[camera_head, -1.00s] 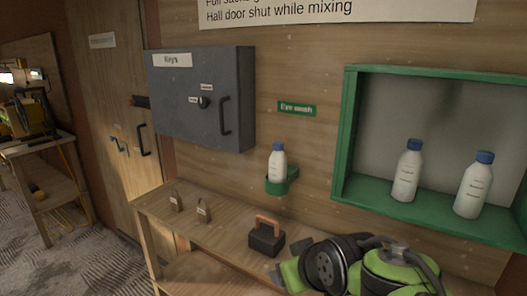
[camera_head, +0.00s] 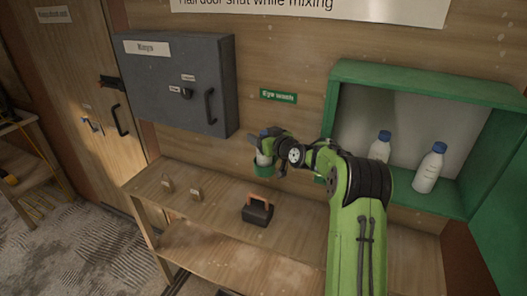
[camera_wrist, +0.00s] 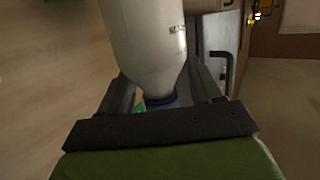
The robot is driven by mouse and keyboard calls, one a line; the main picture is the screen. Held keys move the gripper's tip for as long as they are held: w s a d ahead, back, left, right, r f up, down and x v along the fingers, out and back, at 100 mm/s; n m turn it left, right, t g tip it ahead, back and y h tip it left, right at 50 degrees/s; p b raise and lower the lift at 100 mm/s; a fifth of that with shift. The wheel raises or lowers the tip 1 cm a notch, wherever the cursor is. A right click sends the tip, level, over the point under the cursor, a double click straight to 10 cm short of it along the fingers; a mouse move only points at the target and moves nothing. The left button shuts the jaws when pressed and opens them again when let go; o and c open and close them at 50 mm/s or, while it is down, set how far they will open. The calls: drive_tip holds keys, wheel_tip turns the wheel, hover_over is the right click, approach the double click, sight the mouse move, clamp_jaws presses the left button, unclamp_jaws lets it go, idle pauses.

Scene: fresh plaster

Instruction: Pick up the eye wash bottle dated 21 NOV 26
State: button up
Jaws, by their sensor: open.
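A white eye wash bottle (camera_head: 263,159) stands in a small green wall bracket (camera_head: 263,171) below the green sign. My gripper (camera_head: 267,142) is at this bottle's upper part, mostly hiding it. In the wrist view, the bottle (camera_wrist: 148,40) appears cap-down in the picture between the open fingers (camera_wrist: 158,88); its blue cap (camera_wrist: 160,101) is near the palm. Its printed text is too small to read. Two more white bottles with blue caps, one at left (camera_head: 380,147) and one at right (camera_head: 429,168), stand in the green wall box; their dates are unreadable.
The green box (camera_head: 430,82) has its open door at the right. A grey key cabinet (camera_head: 178,85) hangs left of the bracket. The wooden bench (camera_head: 215,210) below holds a dark block with an orange handle (camera_head: 257,209) and two small padlocks (camera_head: 167,184).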

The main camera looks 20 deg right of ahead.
drive_tip(key=shift+w, duration=0.25)
drive_tip(key=shift+s, duration=0.1)
clamp_jaws()
